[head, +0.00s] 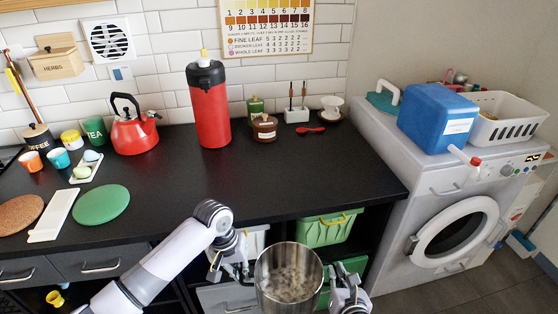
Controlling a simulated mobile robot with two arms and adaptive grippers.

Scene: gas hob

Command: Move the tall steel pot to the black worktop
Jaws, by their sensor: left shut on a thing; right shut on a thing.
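The tall steel pot (263,285) is in the lower middle of the head view, in front of the black worktop's front edge. I look down into its open top and see a pale, speckled inside. My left gripper (246,272) is shut on the pot's left side. My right gripper (338,288) is shut on its right side. The exact grip points are partly hidden, and the pot's base is out of view. The black worktop (240,185) stretches behind the pot, with a wide bare stretch in its middle and right.
A red kettle (134,130), a red flask (209,110) and a red spoon (310,130) stand or lie towards the back. A green round mat (102,204) lies at the left. Green crates (330,229) sit under the worktop. A washing machine (440,195) stands at the right.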

